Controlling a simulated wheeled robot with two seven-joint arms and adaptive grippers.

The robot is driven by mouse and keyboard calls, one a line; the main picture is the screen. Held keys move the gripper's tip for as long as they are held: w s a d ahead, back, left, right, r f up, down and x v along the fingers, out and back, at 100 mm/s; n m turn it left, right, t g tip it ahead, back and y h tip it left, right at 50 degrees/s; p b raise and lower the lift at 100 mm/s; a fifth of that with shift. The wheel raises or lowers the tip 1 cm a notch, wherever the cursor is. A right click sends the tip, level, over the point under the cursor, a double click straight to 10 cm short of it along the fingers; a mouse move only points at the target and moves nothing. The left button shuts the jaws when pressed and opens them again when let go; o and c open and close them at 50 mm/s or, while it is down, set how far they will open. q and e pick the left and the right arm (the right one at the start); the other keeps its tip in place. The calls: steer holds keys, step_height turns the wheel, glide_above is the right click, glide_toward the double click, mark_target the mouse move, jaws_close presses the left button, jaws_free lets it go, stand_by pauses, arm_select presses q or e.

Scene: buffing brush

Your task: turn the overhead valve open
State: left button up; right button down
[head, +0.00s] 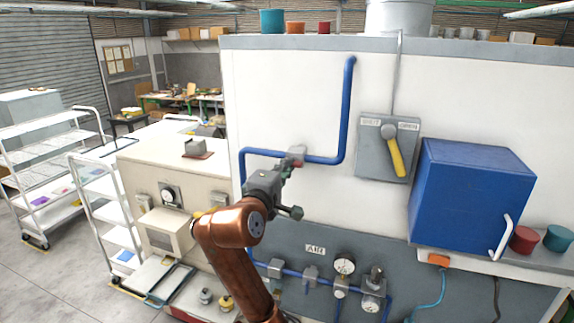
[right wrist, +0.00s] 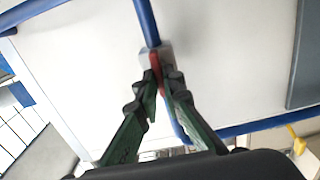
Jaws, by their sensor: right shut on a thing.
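The valve (head: 297,152) is a grey block on the blue pipe (head: 325,159) that runs along the white cabinet wall. A small red handle shows on it in the right wrist view (right wrist: 156,68). My right gripper (head: 287,171) reaches up to the valve from below. In the right wrist view its two green fingers (right wrist: 164,85) close in on the red handle, one on each side, and are shut on it. The fingers hide part of the handle, and its exact angle is hard to tell. My left gripper is not in view.
A grey panel (head: 374,170) with a yellow lever (head: 396,158) is on the wall at right, beside a blue box (head: 470,200). Gauges (head: 344,266) and lower pipework are below. A cream machine (head: 165,165) stands at left, with white trolleys (head: 45,165) beyond.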

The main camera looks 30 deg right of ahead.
stand_by(0.5)
steer(key=c, duration=2.1)
jaws_free()
steer(key=shift+a, duration=0.2)
steer(key=shift+d, duration=0.1)
steer(key=v, duration=1.2)
